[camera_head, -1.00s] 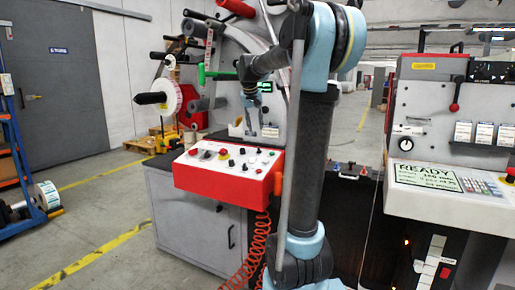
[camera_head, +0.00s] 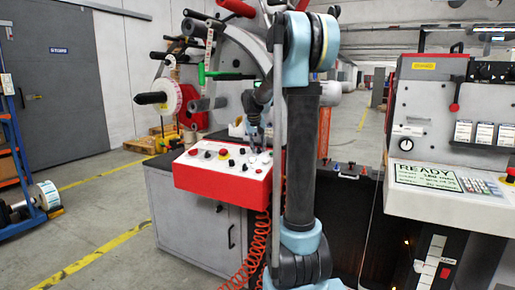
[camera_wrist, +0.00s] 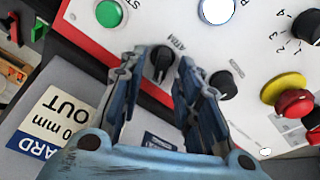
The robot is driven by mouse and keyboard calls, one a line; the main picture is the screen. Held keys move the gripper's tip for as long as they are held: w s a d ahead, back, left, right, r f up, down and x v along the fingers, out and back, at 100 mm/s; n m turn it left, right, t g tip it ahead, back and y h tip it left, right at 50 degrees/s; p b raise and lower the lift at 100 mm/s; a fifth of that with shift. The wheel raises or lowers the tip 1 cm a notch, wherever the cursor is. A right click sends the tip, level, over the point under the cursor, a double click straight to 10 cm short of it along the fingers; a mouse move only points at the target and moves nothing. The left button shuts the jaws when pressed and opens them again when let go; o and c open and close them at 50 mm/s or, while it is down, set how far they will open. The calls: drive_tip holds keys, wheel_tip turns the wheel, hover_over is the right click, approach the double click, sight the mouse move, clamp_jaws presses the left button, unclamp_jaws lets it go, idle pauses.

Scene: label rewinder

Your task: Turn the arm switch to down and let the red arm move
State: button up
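The control panel (camera_head: 215,186) is a red box with a white sloped top. On it, a black knob marked ARM (camera_wrist: 160,60) shows in the wrist view, between my gripper's fingertips. My gripper (camera_wrist: 163,72) is open, its two fingers on either side of this knob; contact cannot be told. A second black knob (camera_wrist: 222,85) stands just right of the right finger. In the head view my gripper (camera_head: 256,142) is over the panel's back right part. A red cylinder (camera_head: 238,8) shows at the top of the machine; I cannot tell if it is the red arm.
Near the knob are a green button (camera_wrist: 109,13), a white button (camera_wrist: 216,10) and a red-and-yellow stop button (camera_wrist: 292,100). A coiled red hose (camera_head: 258,250) hangs below the panel. A second machine (camera_head: 450,200) stands to the right.

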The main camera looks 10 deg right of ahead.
clamp_jaws()
